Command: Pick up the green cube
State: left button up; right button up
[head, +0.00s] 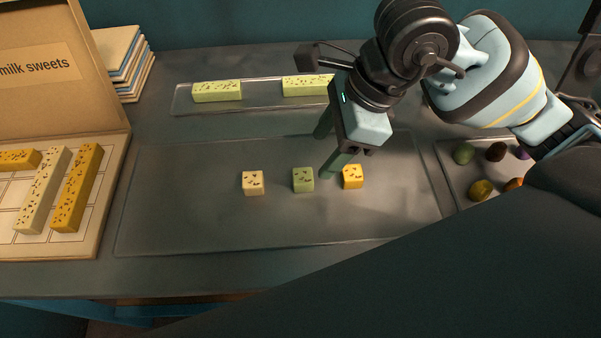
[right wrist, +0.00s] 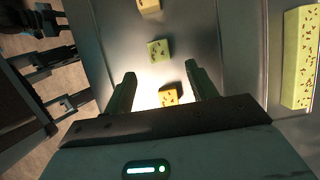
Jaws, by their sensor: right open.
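The green cube (head: 303,180) stands on the clear tray (head: 190,215) in the middle of the table, between a pale cream cube (head: 253,183) and a yellow cube (head: 353,176). My right gripper (head: 328,150) is open and empty above the tray, behind the green and yellow cubes. In the right wrist view, the green cube (right wrist: 158,50) lies beyond the fingertips and the yellow cube (right wrist: 169,96) shows between the fingers, nearer to me. The cream cube (right wrist: 149,6) is at the top edge. My left gripper does not show.
A narrow tray (head: 262,95) with long green bars (head: 217,91) lies at the back. A box (head: 110,190) with yellow bars is at the left, beside stacked books (head: 125,62). A tray (head: 452,178) of round sweets (head: 480,190) is at the right. The tray's front is clear.

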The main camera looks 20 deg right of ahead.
aim_at(304, 175)
jog(key=shift+x, duration=3.7)
jog(key=shift+a+r, duration=0.1)
jog(key=shift+a, duration=0.1)
jog(key=c, duration=1.1)
